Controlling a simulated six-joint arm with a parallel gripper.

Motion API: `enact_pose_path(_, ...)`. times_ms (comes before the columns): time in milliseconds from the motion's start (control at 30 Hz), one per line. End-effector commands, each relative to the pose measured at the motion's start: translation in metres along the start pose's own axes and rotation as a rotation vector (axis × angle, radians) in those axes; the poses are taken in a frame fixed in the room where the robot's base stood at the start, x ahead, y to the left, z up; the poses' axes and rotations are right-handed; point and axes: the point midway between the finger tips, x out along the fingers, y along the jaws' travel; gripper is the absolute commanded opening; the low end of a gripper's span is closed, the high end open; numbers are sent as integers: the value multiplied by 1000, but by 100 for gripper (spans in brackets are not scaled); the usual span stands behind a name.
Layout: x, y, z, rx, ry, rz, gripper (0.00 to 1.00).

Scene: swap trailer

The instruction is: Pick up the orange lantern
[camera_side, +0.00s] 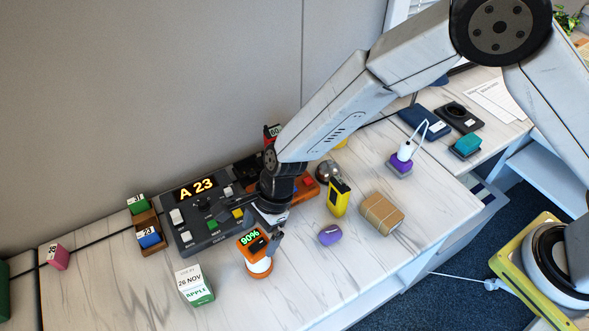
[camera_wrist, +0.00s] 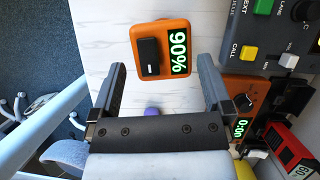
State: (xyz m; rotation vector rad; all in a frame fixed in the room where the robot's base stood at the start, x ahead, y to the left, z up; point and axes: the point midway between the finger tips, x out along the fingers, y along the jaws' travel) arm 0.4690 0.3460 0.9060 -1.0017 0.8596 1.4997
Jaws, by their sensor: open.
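My gripper (camera_side: 266,224) is just above and behind the lantern in the side view, pointing down. In the wrist view my gripper (camera_wrist: 163,68) has its fingers wide apart with nothing held. The side view does not show clearly whether a finger touches the lantern.
A dark control panel (camera_side: 213,232) is close at the left. A white-and-green carton (camera_side: 194,285) stands left of the lantern. A purple object (camera_side: 330,235), a yellow device (camera_side: 339,198) and a brown box (camera_side: 381,213) are to the right. The desk's front edge is near.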

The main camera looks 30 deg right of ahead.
Motion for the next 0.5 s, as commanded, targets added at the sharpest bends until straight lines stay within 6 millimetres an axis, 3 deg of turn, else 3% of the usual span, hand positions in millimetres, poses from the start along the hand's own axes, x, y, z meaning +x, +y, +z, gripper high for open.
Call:
enact_pose_path(267,4,0,0,0,0,0,100)
enact_pose_path(500,24,-1,0,0,1,2,100)
